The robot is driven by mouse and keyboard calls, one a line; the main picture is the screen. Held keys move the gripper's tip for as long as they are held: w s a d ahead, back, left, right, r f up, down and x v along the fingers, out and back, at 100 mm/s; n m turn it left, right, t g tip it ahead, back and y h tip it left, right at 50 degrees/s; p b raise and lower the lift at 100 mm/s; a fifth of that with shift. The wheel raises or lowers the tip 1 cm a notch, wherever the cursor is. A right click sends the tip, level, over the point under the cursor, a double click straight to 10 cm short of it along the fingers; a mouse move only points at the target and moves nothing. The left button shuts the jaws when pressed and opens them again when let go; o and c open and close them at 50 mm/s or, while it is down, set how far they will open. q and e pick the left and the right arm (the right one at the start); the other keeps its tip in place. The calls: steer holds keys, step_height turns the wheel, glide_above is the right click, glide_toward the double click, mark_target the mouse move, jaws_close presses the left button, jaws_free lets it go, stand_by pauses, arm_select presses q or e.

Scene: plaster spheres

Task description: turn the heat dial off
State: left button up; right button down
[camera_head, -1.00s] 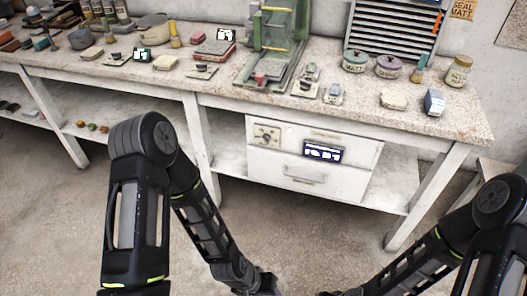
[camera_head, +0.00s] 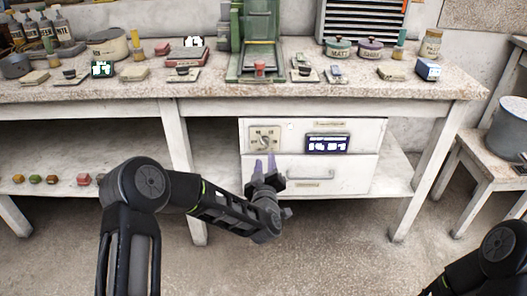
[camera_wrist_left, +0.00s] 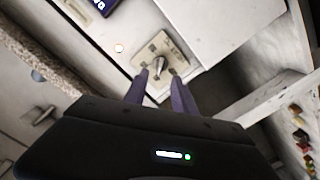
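The heat dial (camera_head: 264,139) is a grey knob on a beige square plate at the left of a white cabinet front under the bench. It also shows in the left wrist view (camera_wrist_left: 160,64), just beyond the fingertips. My left gripper (camera_head: 265,160) is open, its two purple-grey fingers pointing up toward the dial from just below. In the left wrist view the fingers (camera_wrist_left: 160,76) stand apart, with the knob in line with the gap between them. I see no clear contact. My right gripper is out of view; only part of that arm shows at lower right.
A lit display (camera_head: 328,144) sits right of the dial on the same panel. A drawer (camera_head: 345,174) with a bar handle lies below. The stone-topped bench (camera_head: 215,88) overhangs the panel. A stool (camera_head: 485,165) with a bucket stands at the right.

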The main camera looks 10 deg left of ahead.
mark_target(264, 144)
arm_select(q)
steer(key=shift+a+r, duration=0.2)
steer(key=shift+b+x, duration=0.7)
steer(key=shift+x, duration=3.2)
steer(key=shift+a, duration=0.1)
steer(key=shift+c, duration=0.3)
jaws_close()
